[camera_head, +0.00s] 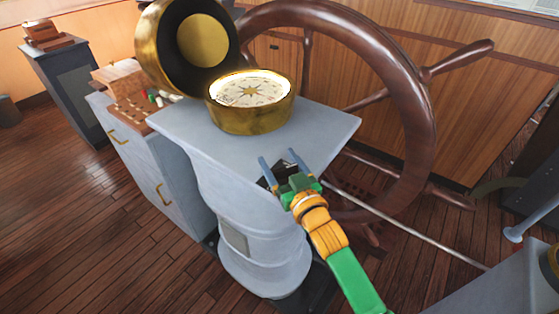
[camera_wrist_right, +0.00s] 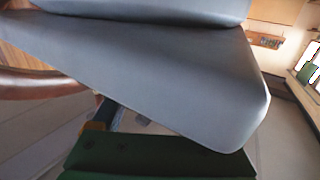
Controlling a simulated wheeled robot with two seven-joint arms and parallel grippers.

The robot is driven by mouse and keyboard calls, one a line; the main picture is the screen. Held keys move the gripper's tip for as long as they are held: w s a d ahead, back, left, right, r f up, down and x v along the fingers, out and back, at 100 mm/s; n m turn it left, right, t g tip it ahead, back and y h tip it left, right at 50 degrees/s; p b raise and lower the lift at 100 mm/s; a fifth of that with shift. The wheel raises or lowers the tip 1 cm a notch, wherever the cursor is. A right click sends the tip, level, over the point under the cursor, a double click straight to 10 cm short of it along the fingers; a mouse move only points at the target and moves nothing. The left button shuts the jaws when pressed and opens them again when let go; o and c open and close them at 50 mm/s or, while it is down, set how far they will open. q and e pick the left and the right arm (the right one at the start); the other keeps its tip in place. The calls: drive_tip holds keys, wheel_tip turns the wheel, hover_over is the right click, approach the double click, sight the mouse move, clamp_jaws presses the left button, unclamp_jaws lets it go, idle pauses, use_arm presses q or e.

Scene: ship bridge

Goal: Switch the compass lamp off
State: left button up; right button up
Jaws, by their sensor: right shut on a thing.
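The brass compass (camera_head: 250,118) stands on the grey pedestal top (camera_head: 195,135) with its round lid (camera_head: 165,45) tipped open behind it to the left. Its white dial (camera_head: 250,90) looks bright, as if lit. A small dark switch box (camera_head: 268,182) sits at the front edge of the pedestal, partly hidden by my gripper. My right gripper (camera_head: 279,157) is at this edge, with its fingers around part of the dark box. In the right wrist view, the grey slab fills the middle and the fingertips are mostly hidden. My left gripper is in neither view.
A large wooden wheel (camera_head: 425,110) stands right behind the pedestal. A grey cabinet (camera_head: 150,165) with a wooden rack (camera_head: 130,95) is to the left. A thin pale rod (camera_head: 410,228) runs low at the right. The floor at left is clear.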

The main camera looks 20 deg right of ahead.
sight(279, 170)
drive_tip(key=shift+n+y, duration=0.3)
drive_tip(key=shift+y, duration=0.1)
drive_tip(key=shift+a+r+n+y, duration=0.1)
drive_tip(key=shift+n+y, duration=0.2)
drive_tip(key=shift+a+n+g+y+p, duration=0.15)
drive_tip(key=shift+n+g+y, duration=0.15)
drive_tip(key=shift+y, duration=0.3)
drive_tip(key=shift+n+g+y+p, duration=0.2)
drive_tip(key=shift+n+y, duration=0.2)
drive_tip(key=shift+y, duration=0.2)
drive_tip(key=n+g+y+b, duration=0.1)
drive_tip(key=y, duration=0.1)
drive_tip(key=n+g+y+b, duration=0.1)
drive_tip(key=n+y, duration=0.1)
drive_tip(key=shift+s+a+n+g+y, duration=0.2)
drive_tip(key=shift+a+n+g+y, duration=0.1)
drive_tip(key=shift+a, duration=0.05)
drive_tip(key=n+g+y, duration=0.2)
drive_tip(key=n+g+y+b, duration=0.1)
drive_tip(key=shift+s+a+g+y, duration=0.3)
drive_tip(key=shift+s+a, duration=0.05)
drive_tip(key=shift+s+a+n+g+y+b, duration=0.1)
drive_tip(key=shift+s+n+g+y+b, duration=0.1)
drive_tip(key=shift+n+g+y+b, duration=0.55)
drive_tip(key=shift+s+a+n+g+y+b, duration=0.2)
drive_tip(key=shift+n+g, duration=0.35)
drive_tip(key=shift+g, duration=0.8)
